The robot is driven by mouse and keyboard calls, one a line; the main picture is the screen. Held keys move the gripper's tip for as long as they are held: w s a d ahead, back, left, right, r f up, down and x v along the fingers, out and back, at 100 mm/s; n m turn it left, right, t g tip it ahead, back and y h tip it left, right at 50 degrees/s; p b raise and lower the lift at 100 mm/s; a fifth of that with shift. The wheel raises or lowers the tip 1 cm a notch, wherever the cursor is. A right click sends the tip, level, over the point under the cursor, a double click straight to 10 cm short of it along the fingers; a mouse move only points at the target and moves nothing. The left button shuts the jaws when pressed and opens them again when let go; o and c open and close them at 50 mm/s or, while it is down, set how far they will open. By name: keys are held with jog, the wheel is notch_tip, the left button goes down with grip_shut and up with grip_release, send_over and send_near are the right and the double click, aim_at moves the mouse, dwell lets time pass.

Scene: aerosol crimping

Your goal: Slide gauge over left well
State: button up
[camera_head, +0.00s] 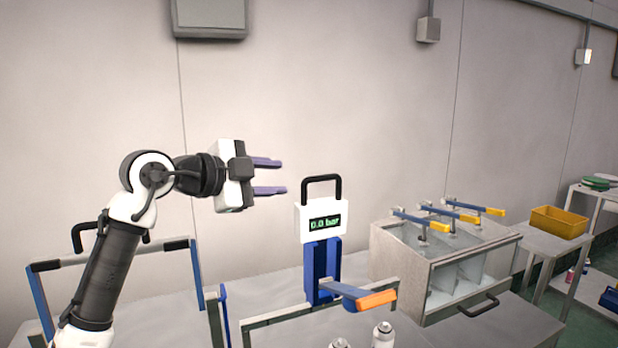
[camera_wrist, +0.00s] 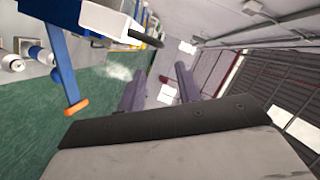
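The gauge (camera_head: 321,226) is a white box with a black loop handle and a green display reading "0.0 bar". It sits on a blue upright stand. In the wrist view the gauge (camera_wrist: 112,20) is at the top, its black handle pointing right. My gripper (camera_head: 278,177) is up and left of the gauge, apart from it. Its two purple fingers are spread with nothing between them, as the wrist view also shows (camera_wrist: 157,86). A metal tank (camera_head: 440,300) with inner partitions stands right of the gauge. I cannot tell which opening is the left well.
Several blue levers with yellow-orange ends (camera_head: 462,213) top the tank. A blue lever with an orange grip (camera_head: 378,299) projects below the gauge. White cans (camera_head: 383,335) stand in front. A yellow bin (camera_head: 559,221) is at right. The air above the gauge is clear.

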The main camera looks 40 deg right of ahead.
aim_at(314, 178)
jog(key=p+x, duration=0.4)
jog(key=x, duration=0.9)
jog(key=shift+w, duration=0.1)
grip_shut()
